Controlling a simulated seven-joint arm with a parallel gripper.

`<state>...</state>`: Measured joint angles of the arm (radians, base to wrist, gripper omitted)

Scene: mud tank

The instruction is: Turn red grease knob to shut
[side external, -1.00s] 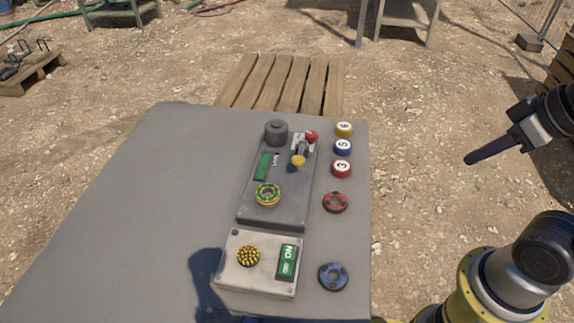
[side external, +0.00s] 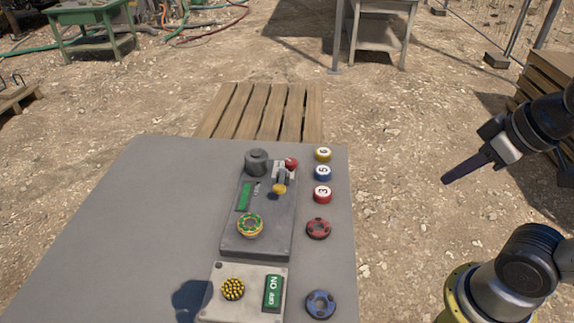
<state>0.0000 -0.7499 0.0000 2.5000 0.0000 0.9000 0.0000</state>
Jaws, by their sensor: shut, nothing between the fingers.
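A round red knob (side external: 318,229) with dark notches lies flat on the right part of the grey table (side external: 120,240). I cannot make out any open or shut mark on it. A similar blue knob (side external: 320,304) is nearer the front edge. A small red ball-like top (side external: 291,163) shows behind a lever on the dark control box. My gripper (side external: 447,181) is shut and empty, its dark fingers together and pointing down-left. It is out to the right, beyond the table's right edge and well apart from the knobs.
A yellow (side external: 323,154), a blue (side external: 322,173) and a red numbered button (side external: 322,195) stand in a column behind the red knob. The dark control box (side external: 257,240) and a pale switch box (side external: 210,309) stand left of the knobs. A wooden pallet (side external: 262,110) lies beyond the table.

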